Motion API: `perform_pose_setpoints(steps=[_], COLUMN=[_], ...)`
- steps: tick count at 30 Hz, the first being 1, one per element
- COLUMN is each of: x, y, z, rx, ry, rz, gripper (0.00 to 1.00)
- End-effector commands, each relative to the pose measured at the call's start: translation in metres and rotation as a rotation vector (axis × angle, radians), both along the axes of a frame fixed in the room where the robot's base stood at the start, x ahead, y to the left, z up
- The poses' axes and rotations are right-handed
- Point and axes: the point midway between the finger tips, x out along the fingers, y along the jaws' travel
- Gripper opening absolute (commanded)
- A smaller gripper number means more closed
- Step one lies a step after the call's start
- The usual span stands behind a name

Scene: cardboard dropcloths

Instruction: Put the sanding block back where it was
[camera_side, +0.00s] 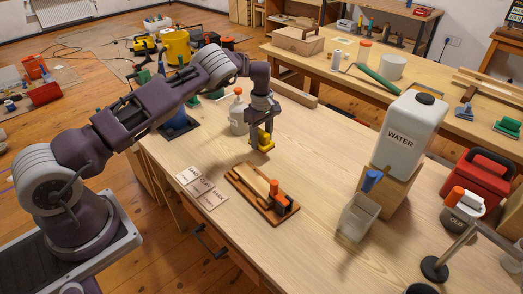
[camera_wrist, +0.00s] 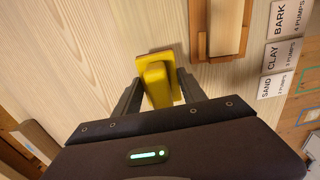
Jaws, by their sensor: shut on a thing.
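The sanding block, yellow with a raised grip and a flat tan-edged base, shows in the side view (camera_side: 265,142) and in the wrist view (camera_wrist: 156,78). My gripper (camera_side: 262,137) is shut on it and holds it over the bench, behind the wooden tray. In the wrist view my gripper (camera_wrist: 158,92) has one dark finger on each side of the block's grip. The block appears to be above the bench top; the exact gap is hard to tell. No marked spot for the block is recognizable.
A wooden tray (camera_side: 240,180) holds a board and an orange-topped tool. Cards marked SAND, CLAY and BARK (camera_side: 202,184) lie to its left. An orange-capped bottle (camera_side: 238,117) stands behind. A WATER jug (camera_side: 407,135) and a clear container (camera_side: 356,220) stand right. Bare bench lies between.

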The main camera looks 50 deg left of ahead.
Motion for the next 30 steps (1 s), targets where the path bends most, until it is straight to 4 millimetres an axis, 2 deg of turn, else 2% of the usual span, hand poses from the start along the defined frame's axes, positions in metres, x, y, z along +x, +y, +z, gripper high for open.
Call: perform_pose_setpoints(steps=[8, 18, 19, 21, 22, 30], x=[0.000, 0.001, 0.001, 0.001, 0.001, 0.001], y=[0.001, 0.000, 0.000, 0.000, 0.000, 0.000], z=[-0.043, -0.048, -0.048, -0.047, -0.047, -0.047], rx=[0.001, 0.001, 0.001, 0.001, 0.001, 0.001], ry=[0.000, -0.003, -0.003, -0.003, -0.003, -0.003], rz=[0.001, 0.001, 0.001, 0.001, 0.001, 0.001], gripper=[0.11, 0.11, 0.52, 0.66, 0.70, 0.70])
